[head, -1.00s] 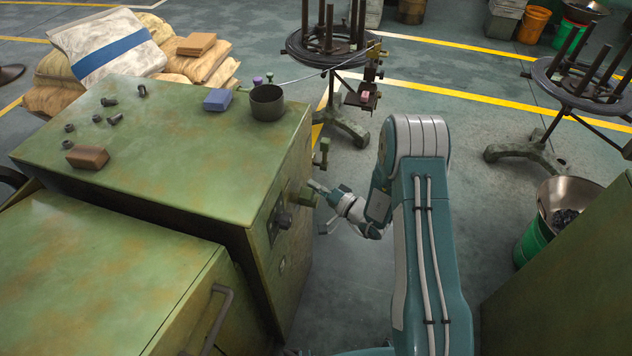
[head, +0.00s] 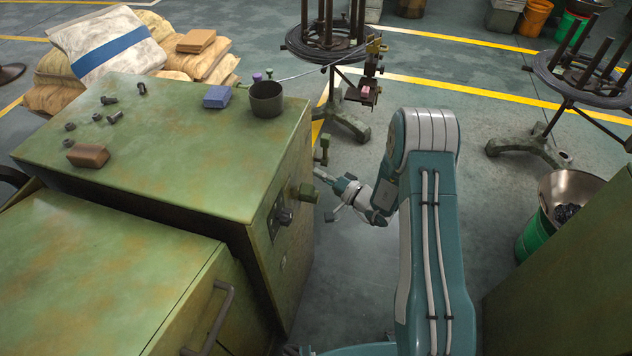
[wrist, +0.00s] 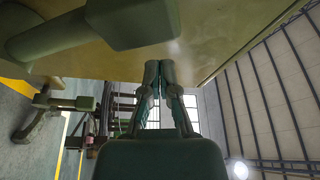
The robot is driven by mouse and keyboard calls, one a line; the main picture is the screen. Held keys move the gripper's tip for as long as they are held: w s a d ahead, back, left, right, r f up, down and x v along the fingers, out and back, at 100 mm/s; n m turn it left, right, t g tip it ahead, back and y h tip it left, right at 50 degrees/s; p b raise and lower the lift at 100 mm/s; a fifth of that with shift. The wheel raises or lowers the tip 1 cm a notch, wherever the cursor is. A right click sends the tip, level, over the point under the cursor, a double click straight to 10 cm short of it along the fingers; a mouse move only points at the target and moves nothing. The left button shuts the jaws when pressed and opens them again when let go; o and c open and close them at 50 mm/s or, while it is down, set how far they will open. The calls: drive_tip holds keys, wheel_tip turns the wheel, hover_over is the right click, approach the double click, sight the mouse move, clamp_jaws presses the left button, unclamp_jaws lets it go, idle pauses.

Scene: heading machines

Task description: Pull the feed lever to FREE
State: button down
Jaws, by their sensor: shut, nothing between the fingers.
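The green machine cabinet (head: 190,150) has controls on its right side. A green block-shaped handle (head: 308,192) sticks out there; a similar block-ended handle is large at the top left of the wrist view (wrist: 130,22). Farther back, a small upright green lever (head: 322,152) stands at the side; I cannot tell which one is the feed lever, and no FREE mark is legible. My gripper (head: 318,174) is beside the machine, just right of the block handle. In the wrist view its fingers (wrist: 157,68) are together and empty, close to the machine face.
A dark knob (head: 285,216) sits on the side panel below the block handle. A wire stand (head: 330,45) is behind, with wire running over the cabinet top. A funnel-topped green bin (head: 568,200) and another green cabinet (head: 580,290) are at right. Floor between is clear.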

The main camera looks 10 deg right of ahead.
drive_tip(key=w+d+v, duration=0.1)
drive_tip(key=w+v, duration=0.1)
drive_tip(key=v, duration=0.8)
drive_tip(key=s+a+r+n+g+h, duration=0.1)
drive_tip(key=s+a+r+n+g, duration=0.2)
drive_tip(key=s+a+r+g, duration=0.4)
drive_tip(key=s+a+r+n+g, duration=0.3)
drive_tip(key=s+r+g, duration=0.2)
drive_tip(key=r, duration=0.4)
drive_tip(key=s+d+r+t+h, duration=0.2)
drive_tip(key=s+d+r+h, duration=0.2)
drive_tip(key=s+r+h, duration=0.2)
drive_tip(key=s+d+r+m+t+h, duration=0.1)
drive_tip(key=s+d+r+t+h, duration=0.2)
drive_tip(key=s+h, duration=0.4)
drive_tip(key=s+d+r, duration=0.1)
drive_tip(key=s+r, duration=0.1)
drive_tip(key=s, duration=0.1)
drive_tip(key=shift+s+r, duration=0.2)
drive_tip(key=shift+r, duration=0.2)
drive_tip(key=shift+d, duration=0.1)
